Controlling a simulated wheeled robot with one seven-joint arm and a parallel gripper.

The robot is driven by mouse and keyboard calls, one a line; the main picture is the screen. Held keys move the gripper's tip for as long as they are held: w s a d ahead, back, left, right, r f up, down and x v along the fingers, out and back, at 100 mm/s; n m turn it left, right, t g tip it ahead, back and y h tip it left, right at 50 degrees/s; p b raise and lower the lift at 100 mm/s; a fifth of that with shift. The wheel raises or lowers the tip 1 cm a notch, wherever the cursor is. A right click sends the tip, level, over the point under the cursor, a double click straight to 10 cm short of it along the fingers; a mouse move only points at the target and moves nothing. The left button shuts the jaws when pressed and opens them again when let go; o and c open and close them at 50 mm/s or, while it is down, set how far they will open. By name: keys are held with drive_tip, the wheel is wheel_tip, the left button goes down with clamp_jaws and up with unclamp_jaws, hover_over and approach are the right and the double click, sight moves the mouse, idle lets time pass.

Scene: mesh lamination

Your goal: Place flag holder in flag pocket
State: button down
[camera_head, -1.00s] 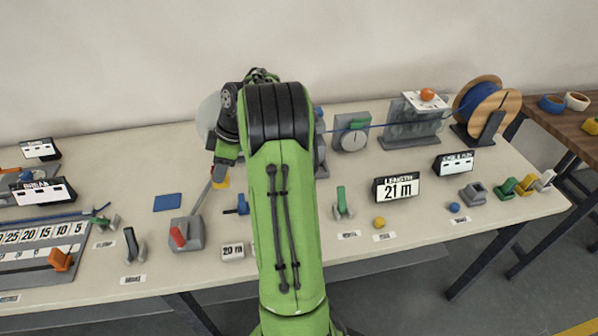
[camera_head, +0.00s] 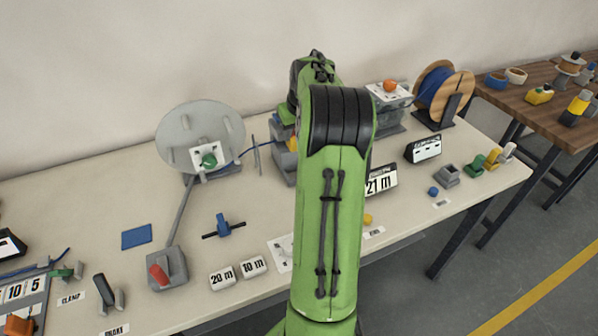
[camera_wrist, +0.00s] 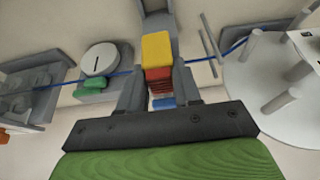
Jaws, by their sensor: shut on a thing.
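My gripper (camera_wrist: 159,90) is shut on a block with a yellow end and a red part, which I take for the flag holder (camera_wrist: 157,48). A striped part and a blue patch show between the fingers; I cannot tell whether the blue belongs to it. In the head view its yellow part (camera_head: 293,144) shows just left of my arm, in front of a grey upright stand (camera_head: 283,165). Whether it touches the stand is unclear. My arm hides much of that area. No flag pocket is labelled; a small grey open-topped box (camera_head: 447,177) stands at the right.
A round grey disc (camera_head: 177,135) with a green knob stands left of my gripper. A blue cable (camera_wrist: 118,74) runs past the fingers. A dial unit (camera_wrist: 99,61) is close by. A blue spool (camera_head: 437,87) stands at the back right. The table's middle front is partly clear.

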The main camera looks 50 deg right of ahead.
wheel_tip(320, 180, down, 12)
drive_tip(key=shift+f+b, duration=0.1)
drive_tip(key=shift+b, duration=1.1)
drive_tip(key=shift+f, duration=0.1)
drive_tip(key=c, duration=0.8)
unclamp_jaws()
